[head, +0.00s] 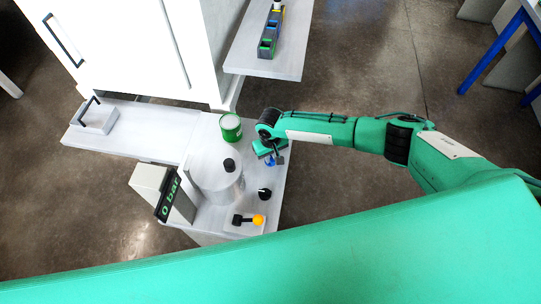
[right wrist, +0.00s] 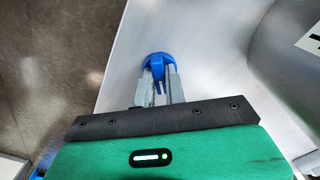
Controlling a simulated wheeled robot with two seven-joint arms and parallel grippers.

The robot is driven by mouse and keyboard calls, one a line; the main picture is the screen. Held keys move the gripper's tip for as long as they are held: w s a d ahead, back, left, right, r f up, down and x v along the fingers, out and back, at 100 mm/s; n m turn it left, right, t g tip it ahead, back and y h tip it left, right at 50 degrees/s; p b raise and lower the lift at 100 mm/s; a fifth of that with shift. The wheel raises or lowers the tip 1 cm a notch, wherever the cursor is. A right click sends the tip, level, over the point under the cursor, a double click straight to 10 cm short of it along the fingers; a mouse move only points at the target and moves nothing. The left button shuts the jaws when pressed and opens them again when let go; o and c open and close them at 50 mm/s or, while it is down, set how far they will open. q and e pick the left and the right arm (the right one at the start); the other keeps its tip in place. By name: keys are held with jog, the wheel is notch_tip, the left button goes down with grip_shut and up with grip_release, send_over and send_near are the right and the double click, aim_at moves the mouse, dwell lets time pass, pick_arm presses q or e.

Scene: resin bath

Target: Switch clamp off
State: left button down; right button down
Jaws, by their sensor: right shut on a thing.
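My right gripper (head: 272,158) reaches down from the right over the white bench. It is shut on a small blue knob (right wrist: 158,60) with a round base, at the right side of the bench; the fingers (right wrist: 160,90) stand on either side of its raised part. In the head view, only a bit of blue shows beneath the gripper. I cannot tell which control carries the clamp label. A black knob (head: 264,194) and an orange-ended black lever (head: 257,220) sit nearer the front edge. My left gripper is not in view.
A metal pot (head: 216,182) with a black lid knob stands left of the gripper. A display (head: 168,197) reads 0 bar. A green can (head: 231,127) stands behind. A white cabinet (head: 130,45) and a side shelf with a grey rack (head: 268,40) are farther back.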

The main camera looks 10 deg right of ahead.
jog(key=n, duration=1)
jog(key=shift+n, duration=0.3)
dwell(0.4)
jog(key=c, duration=1.5)
grip_release()
jog(key=shift+o, duration=0.2)
notch_tip(320, 180, up, 14)
jog(key=b, duration=0.2)
jog(key=shift+b, duration=0.4)
jog(key=shift+f, duration=0.1)
